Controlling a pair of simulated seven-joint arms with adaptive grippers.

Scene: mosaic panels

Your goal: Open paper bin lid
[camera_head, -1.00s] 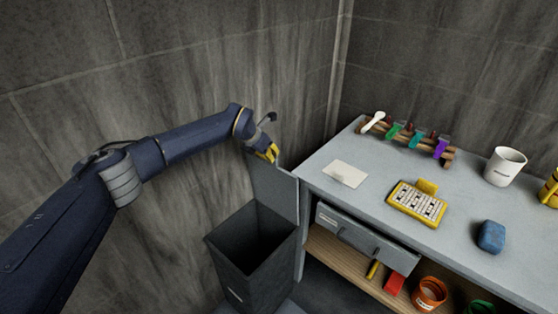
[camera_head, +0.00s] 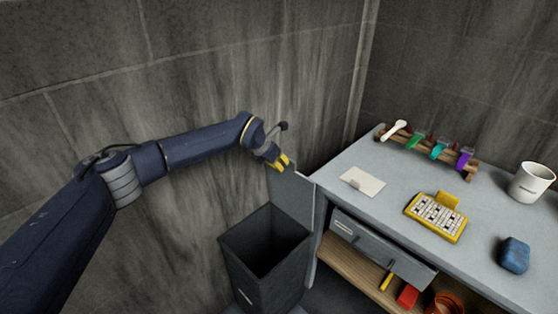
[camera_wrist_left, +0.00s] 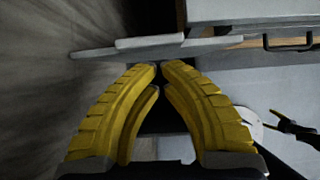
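The paper bin (camera_head: 262,262) is a dark grey open-topped box on the floor beside the desk. Its grey lid (camera_head: 291,197) stands raised, roughly upright, behind the opening, and the bin's inside is visible. My left gripper (camera_head: 284,163), with yellow fingers, is at the lid's top edge. In the left wrist view, the fingertips (camera_wrist_left: 161,65) are nearly together with nothing visible between them. A light grey edge, apparently the lid (camera_wrist_left: 110,52), lies just beyond them; I cannot tell whether they touch it. My right gripper is not in view.
The grey desk (camera_head: 355,208) stands close on the right, with a drawer (camera_head: 375,250) and a shelf below. A white card (camera_head: 362,181), a yellow-framed keypad (camera_head: 436,217), a blue block (camera_head: 515,255) and a white mug (camera_head: 531,182) are on top. A concrete wall is behind the arm.

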